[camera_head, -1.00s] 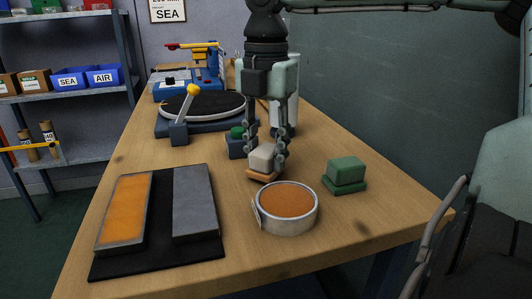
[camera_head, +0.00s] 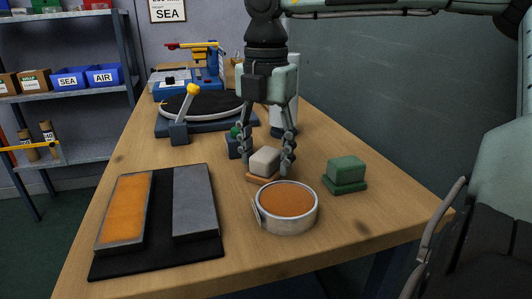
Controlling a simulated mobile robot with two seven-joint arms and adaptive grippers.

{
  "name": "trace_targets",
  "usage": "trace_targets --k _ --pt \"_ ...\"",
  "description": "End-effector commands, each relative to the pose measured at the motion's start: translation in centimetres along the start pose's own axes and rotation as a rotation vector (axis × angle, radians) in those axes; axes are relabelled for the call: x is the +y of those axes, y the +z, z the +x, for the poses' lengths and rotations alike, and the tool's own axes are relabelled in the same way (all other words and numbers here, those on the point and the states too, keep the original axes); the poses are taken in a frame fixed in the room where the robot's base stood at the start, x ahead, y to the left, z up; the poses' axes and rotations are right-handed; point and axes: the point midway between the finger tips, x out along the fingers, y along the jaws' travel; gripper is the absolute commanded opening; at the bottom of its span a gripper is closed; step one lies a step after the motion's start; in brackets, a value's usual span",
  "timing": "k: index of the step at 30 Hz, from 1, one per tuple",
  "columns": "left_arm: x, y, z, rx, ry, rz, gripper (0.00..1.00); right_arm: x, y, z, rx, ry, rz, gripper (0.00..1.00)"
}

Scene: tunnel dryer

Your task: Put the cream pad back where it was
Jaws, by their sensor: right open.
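The cream pad (camera_head: 265,161) sits on a small orange-brown base (camera_head: 262,177) on the wooden table, just behind the round tin. My right gripper (camera_head: 267,167) is over the pad with its fingers spread on either side, apart from it. The gripper is open and holds nothing. My left gripper is not in view.
A round tin (camera_head: 287,226) with an orange-brown surface stands in front of the pad. A green pad (camera_head: 346,170) on a green base is to the right. A black mat (camera_head: 150,263) with orange and grey slabs lies left. A turntable (camera_head: 205,127) with a yellow-knobbed lever stands behind.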

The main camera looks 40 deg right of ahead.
Motion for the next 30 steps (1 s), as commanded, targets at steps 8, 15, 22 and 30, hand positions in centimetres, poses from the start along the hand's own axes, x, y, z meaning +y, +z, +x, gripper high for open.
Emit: trace_targets --k 8,15,22,30 --pt "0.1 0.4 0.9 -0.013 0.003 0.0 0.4 0.1 0.1 -5.1 -0.005 0.003 0.002 0.54" --pt "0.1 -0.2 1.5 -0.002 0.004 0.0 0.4 0.1 0.0 -9.9 -0.003 0.001 0.0 0.54" --pt "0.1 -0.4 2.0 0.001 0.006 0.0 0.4 0.0 0.0 -11.9 0.0 -0.001 -0.002 0.54" --pt "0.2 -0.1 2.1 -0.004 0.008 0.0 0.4 0.0 0.0 -12.1 0.001 -0.001 -0.002 0.54"
